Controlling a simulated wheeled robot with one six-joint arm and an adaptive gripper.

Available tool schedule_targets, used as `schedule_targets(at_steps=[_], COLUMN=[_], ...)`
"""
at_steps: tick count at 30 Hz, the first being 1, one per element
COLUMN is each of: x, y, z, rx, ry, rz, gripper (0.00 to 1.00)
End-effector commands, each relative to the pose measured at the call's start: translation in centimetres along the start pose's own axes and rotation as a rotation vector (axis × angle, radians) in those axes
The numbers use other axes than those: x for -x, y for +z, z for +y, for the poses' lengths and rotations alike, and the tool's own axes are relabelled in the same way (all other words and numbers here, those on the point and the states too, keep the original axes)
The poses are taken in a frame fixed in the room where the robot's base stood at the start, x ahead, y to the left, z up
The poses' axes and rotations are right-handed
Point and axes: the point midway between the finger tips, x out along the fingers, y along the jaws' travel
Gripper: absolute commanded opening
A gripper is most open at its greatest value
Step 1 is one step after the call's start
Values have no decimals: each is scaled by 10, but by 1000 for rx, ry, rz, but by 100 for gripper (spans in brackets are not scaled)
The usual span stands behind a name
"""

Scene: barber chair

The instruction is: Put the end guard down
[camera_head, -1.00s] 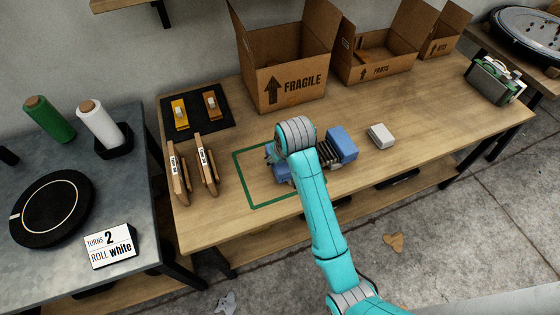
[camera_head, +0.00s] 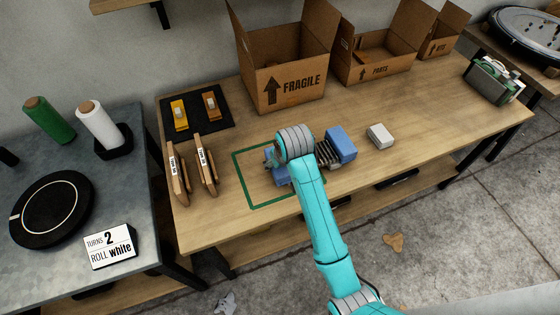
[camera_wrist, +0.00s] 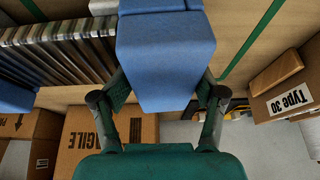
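The end guard (camera_wrist: 165,60) is a blue foam-like block that fills the middle of the wrist view. My gripper (camera_wrist: 165,82) has a green finger along each side of it and appears shut on it; the fingertips are partly hidden. In the head view, part of the blue guard (camera_head: 282,174) shows low over the green outline (camera_head: 241,180), mostly behind my wrist. A finned metal part (camera_head: 328,157) lies beside it, with another blue guard (camera_head: 342,145) at its right end. Whether the held guard touches the fins or the table cannot be told.
A small white block (camera_head: 380,136) lies right of the finned part. The front right tabletop is clear.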

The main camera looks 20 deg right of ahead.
Motion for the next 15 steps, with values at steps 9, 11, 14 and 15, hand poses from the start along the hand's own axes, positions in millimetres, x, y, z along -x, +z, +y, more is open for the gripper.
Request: schedule_targets(at_steps=[9, 11, 14, 15], x=[-7, -6, -6, -5], y=[10, 9, 8, 8], z=[-2, -2, -1, -1], rx=[0, 0, 0, 0], ry=[-3, -3, -2, -2], rz=[-27, -25, -23, -22], gripper=[83, 83, 83, 83])
